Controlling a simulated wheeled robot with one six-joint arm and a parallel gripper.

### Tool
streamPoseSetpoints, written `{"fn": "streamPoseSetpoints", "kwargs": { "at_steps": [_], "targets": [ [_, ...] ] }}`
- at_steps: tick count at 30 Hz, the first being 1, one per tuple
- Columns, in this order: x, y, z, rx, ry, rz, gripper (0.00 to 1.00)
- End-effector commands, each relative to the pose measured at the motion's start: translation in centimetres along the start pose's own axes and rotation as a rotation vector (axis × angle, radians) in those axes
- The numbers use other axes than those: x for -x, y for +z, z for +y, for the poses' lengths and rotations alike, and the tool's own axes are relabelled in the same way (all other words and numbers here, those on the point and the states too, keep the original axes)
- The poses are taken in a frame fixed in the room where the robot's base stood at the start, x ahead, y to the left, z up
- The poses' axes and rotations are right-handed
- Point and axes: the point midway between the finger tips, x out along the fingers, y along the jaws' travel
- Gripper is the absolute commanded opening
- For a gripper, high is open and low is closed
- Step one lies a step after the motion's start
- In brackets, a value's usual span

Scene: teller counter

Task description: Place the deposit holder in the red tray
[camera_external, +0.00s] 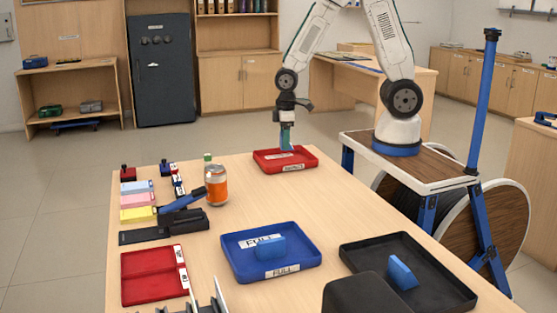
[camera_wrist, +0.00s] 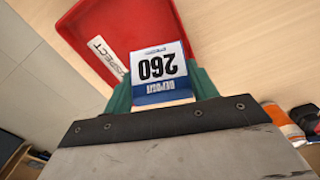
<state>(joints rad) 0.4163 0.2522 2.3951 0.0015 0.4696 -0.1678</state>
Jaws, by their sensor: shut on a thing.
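The deposit holder (camera_wrist: 160,72) shows in the wrist view as a white card reading DEPOSIT 260, with blue bands, upside down in the picture. My gripper (camera_external: 286,146) is shut on it, with its green fingers on both sides of the card in the wrist view (camera_wrist: 160,92). The red tray (camera_external: 262,163) lies at the far end of the counter, directly below my gripper; it also shows in the wrist view (camera_wrist: 90,22) behind the holder, with a white label partly readable as SPECT. I cannot tell whether the holder touches the tray floor.
A blue tray (camera_external: 305,262) and a black tray (camera_external: 455,291), each with a blue block in it, stand nearer. An orange can (camera_external: 217,189), a black and blue stapler-like tool (camera_external: 180,220) and another red tray (camera_external: 150,292) are at the left.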

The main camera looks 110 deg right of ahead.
Motion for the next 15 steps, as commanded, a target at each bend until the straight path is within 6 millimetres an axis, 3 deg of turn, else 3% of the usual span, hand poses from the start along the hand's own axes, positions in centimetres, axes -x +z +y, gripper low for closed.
{"fn": "streamPoseSetpoints", "kwargs": {
  "at_steps": [3,5,11,15],
  "targets": [
    [0.7,-0.1,3.2,0.036,0.001,-0.002,0.35],
    [0.9,-0.2,3.9,0.082,0.000,-0.006,0.35],
    [1.1,-0.3,3.8,0.222,-0.006,-0.021,0.35],
    [-0.8,-0.1,3.7,0.253,-0.010,-0.028,0.35]
  ]
}}
